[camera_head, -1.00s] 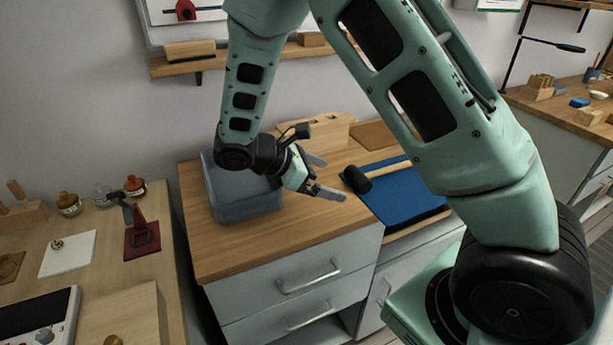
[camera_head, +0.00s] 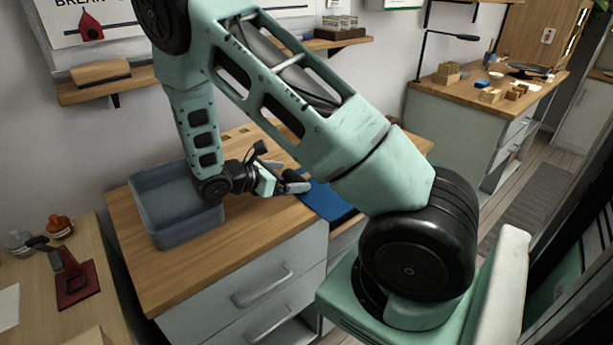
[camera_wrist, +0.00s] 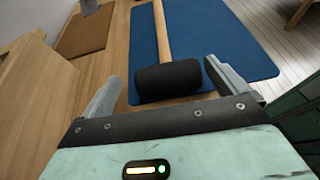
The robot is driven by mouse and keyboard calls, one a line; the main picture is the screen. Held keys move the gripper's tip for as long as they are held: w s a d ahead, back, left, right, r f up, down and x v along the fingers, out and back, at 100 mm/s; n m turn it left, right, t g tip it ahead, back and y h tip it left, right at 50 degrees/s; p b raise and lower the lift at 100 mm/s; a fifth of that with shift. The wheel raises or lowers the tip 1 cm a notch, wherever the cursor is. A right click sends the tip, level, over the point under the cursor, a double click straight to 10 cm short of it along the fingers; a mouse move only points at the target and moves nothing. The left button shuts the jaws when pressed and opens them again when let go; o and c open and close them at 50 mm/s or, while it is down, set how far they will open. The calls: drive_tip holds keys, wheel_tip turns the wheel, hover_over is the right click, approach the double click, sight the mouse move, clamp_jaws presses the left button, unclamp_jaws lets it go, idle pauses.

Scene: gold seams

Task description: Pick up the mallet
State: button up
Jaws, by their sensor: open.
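The mallet has a black cylindrical head (camera_wrist: 168,79) and a light wooden handle (camera_wrist: 160,28). In the wrist view it lies on a blue mat (camera_wrist: 200,35), its handle pointing away from me. My gripper (camera_wrist: 160,88) is open, with one finger on each side of the head; I cannot tell whether they touch it. In the head view my gripper (camera_head: 288,184) is just above the counter at the left edge of the blue mat (camera_head: 325,200). There my arm and gripper hide most of the mallet.
A grey-blue open bin (camera_head: 170,235) stands on the wooden counter (camera_head: 235,245) left of my gripper. A brown mat (camera_wrist: 85,35) lies beyond the blue mat's left side, and a wooden block (camera_wrist: 30,85) is at the left. A wall shelf (camera_head: 130,82) is behind.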

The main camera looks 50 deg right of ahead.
sight(302, 176)
drive_tip(key=x, duration=0.2)
drive_tip(key=s+p+x, duration=0.1)
drive_tip(key=x, duration=0.1)
drive_tip(key=shift+r, duration=0.1)
drive_tip(key=shift+d+f, duration=0.25)
drive_tip(key=shift+d, duration=0.3)
drive_tip(key=c, duration=1.2)
